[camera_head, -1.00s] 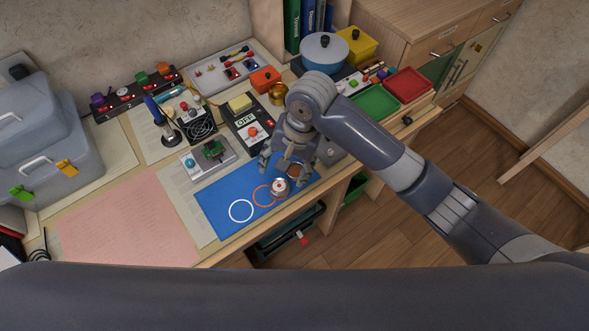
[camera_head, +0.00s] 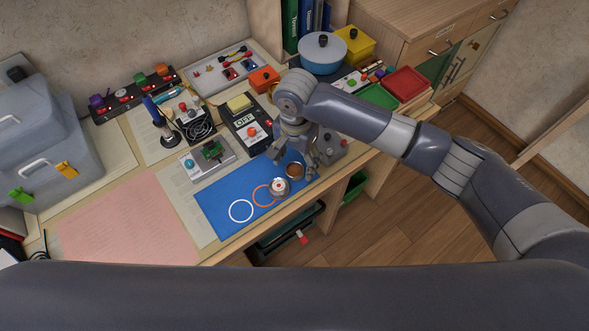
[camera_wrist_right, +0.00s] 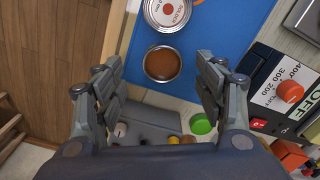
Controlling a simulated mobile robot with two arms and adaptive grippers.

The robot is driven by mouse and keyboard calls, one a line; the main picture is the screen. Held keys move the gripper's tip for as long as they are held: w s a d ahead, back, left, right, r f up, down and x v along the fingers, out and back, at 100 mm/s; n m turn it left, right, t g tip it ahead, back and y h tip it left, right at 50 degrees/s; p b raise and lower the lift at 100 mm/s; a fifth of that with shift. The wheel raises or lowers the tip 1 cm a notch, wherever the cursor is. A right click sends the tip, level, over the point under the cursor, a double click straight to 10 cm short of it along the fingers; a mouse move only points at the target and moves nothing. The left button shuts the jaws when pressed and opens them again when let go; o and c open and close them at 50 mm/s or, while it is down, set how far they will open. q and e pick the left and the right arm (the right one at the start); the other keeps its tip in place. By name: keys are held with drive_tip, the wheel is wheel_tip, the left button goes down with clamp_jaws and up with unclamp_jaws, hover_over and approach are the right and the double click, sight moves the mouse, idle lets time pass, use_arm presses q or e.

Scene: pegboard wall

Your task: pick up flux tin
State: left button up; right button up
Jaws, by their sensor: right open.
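A small round open tin with brown contents (camera_head: 294,171), which looks like the flux tin, stands at the right end of the blue mat (camera_head: 225,196). It also shows in the right wrist view (camera_wrist_right: 163,63), whole and uncovered. My right gripper (camera_head: 294,161) is open and empty, just behind and above the brown tin. In the right wrist view the spread fingers (camera_wrist_right: 157,76) lie either side of the tin's line, apart from it. My left gripper is out of view.
A white ring (camera_head: 240,211) and an orange ring are marked on the mat. A grey box with knobs (camera_head: 330,147) stands close to the right of my gripper. A black OFF unit (camera_head: 246,122) and a green circuit board (camera_head: 212,150) stand behind. The pink sheet (camera_head: 125,220) is clear.

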sight(295, 171)
wheel_tip(295, 171, down, 4)
drive_tip(key=shift+w+a+r, duration=0.1)
drive_tip(key=shift+w+r, duration=0.05)
drive_tip(key=shift+r, duration=0.1)
drive_tip(key=c, duration=1.2)
